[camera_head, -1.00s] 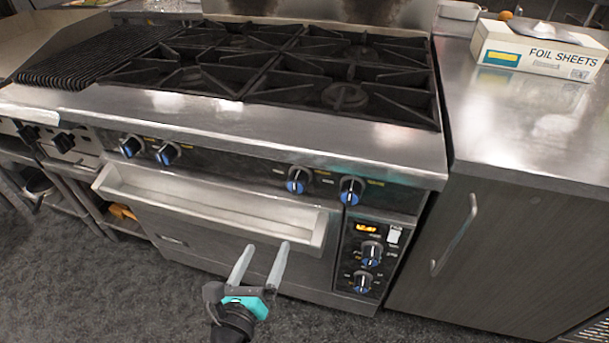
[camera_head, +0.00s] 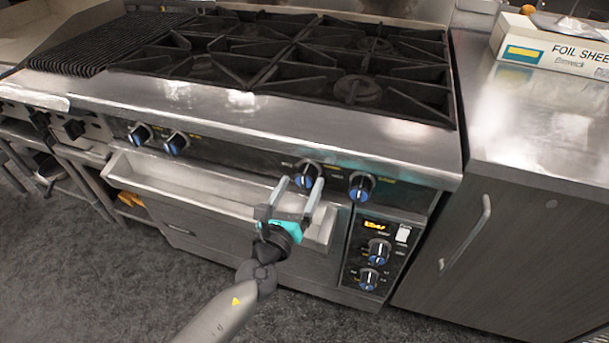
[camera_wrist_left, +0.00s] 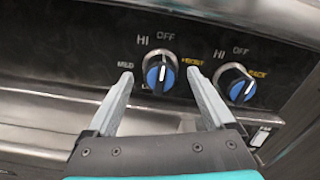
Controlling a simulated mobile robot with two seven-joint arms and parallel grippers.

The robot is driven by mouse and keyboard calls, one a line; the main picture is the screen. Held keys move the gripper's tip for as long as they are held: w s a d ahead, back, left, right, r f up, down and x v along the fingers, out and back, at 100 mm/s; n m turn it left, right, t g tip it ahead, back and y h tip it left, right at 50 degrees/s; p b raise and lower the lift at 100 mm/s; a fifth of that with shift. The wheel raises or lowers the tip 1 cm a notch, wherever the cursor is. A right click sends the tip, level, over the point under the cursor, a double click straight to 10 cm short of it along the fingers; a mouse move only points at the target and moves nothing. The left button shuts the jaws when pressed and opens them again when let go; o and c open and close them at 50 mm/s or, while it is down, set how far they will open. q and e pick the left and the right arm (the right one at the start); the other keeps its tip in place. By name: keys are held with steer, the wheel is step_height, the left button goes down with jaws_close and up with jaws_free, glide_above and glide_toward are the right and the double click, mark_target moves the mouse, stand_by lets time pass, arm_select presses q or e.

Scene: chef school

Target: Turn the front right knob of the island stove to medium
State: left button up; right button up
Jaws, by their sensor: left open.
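The island stove (camera_head: 400,150) fills the middle of the head view. On its front panel, a black knob with a blue face and white pointer line (camera_head: 307,175) is the left one of the right-hand pair. Its partner (camera_head: 361,187) is to the right. In the left wrist view, the left knob of this pair (camera_wrist_left: 160,74) has a roughly upright pointer toward OFF, with HI and MED marked around it. The yellow labels are blurred. My left gripper (camera_head: 298,182) is open, its fingertips in front of and either side of that left knob, apparently not gripping it. My right gripper is out of view.
A long metal tray-like ledge (camera_head: 210,190) projects below the knobs. Two lower knobs (camera_head: 372,262) and a lit display sit on the lower right panel. A steel counter with a foil sheets box (camera_head: 545,50) adjoins at right. Grey floor lies in front.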

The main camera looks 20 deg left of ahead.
mark_target(302, 182)
arm_select(q)
steer(key=shift+w+d, duration=0.1)
steer(key=shift+w, duration=1.7)
steer(key=c, duration=1.4)
